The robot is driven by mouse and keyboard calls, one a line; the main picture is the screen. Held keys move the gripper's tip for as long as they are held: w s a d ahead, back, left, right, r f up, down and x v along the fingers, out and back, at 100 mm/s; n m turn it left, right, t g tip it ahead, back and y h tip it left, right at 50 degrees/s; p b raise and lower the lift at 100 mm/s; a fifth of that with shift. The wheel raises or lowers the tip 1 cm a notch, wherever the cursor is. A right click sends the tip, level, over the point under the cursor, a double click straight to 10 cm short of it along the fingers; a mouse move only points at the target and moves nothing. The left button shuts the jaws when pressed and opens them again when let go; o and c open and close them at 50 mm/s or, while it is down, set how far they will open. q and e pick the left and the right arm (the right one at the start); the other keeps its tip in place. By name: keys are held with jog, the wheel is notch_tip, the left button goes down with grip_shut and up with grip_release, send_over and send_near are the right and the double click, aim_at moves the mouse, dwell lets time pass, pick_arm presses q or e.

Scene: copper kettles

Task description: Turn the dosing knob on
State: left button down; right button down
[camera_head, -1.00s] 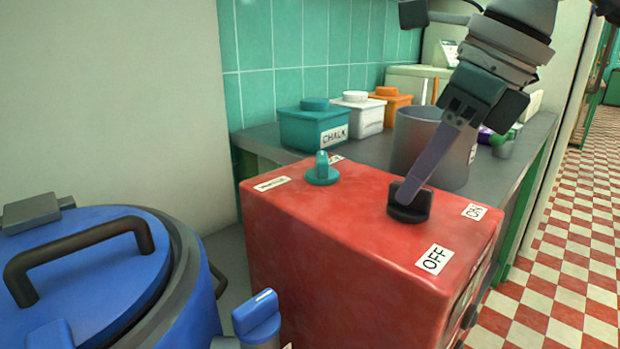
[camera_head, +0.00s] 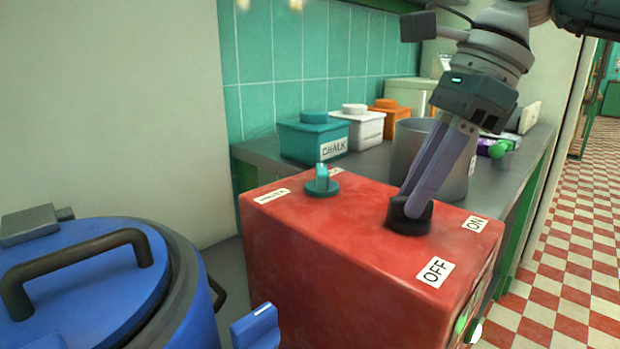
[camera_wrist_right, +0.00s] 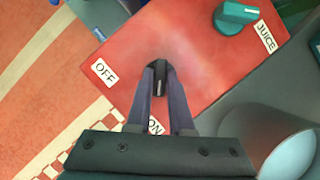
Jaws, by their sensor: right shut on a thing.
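The dosing knob (camera_head: 408,222) is a round black knob with a raised grip on top of a red box (camera_head: 340,235). An OFF label (camera_head: 435,272) and an ON label (camera_head: 475,224) lie beside it. My right gripper (camera_head: 411,205) reaches down from the upper right and is shut on the knob's raised grip. In the right wrist view, the knob (camera_wrist_right: 158,82) sits between the two fingertips, which partly hide it, and the ON label is partly covered by a finger. My left gripper is not in view.
A teal knob (camera_head: 321,184) stands on the box's far left. A blue lidded vessel (camera_head: 80,270) with a dark handle is at left. A grey pot (camera_head: 460,170) stands behind the gripper, with teal, white and orange canisters farther back. Checkered floor lies right.

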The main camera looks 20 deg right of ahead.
dwell(0.4)
jog(key=c, duration=0.8)
grip_release()
jog(key=p+v, duration=0.1)
jog(key=v, duration=0.9)
jog(key=shift+a, duration=0.1)
